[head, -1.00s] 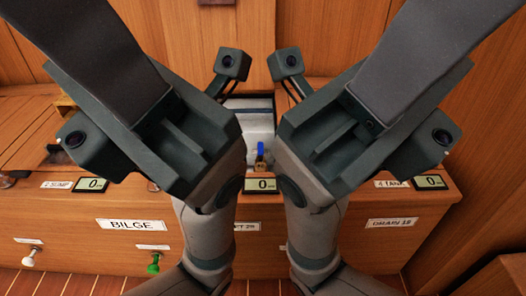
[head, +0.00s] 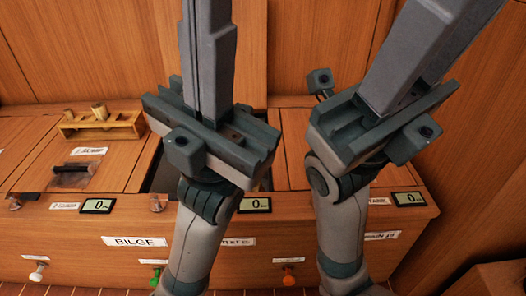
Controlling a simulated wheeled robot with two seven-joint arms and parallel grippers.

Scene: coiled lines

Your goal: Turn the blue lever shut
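The blue lever is not visible now; my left arm and gripper cover the middle of the cabinet, where the lever showed earlier. My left gripper (head: 205,15) points up towards the camera in front of the middle bay. Its fingers look together, with nothing seen between them. My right gripper (head: 465,15) is raised to the right, in front of the right panel. Its fingers also look together and empty. Neither gripper is seen touching the cabinet.
A wooden rack with pegs (head: 128,130) stands on the left top. A dark plate (head: 72,176) lies in front of it. White (head: 37,273), green (head: 155,280) and orange (head: 288,279) knobs sit low on the front. Displays (head: 97,206) line the front edge. A wooden wall bounds the right.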

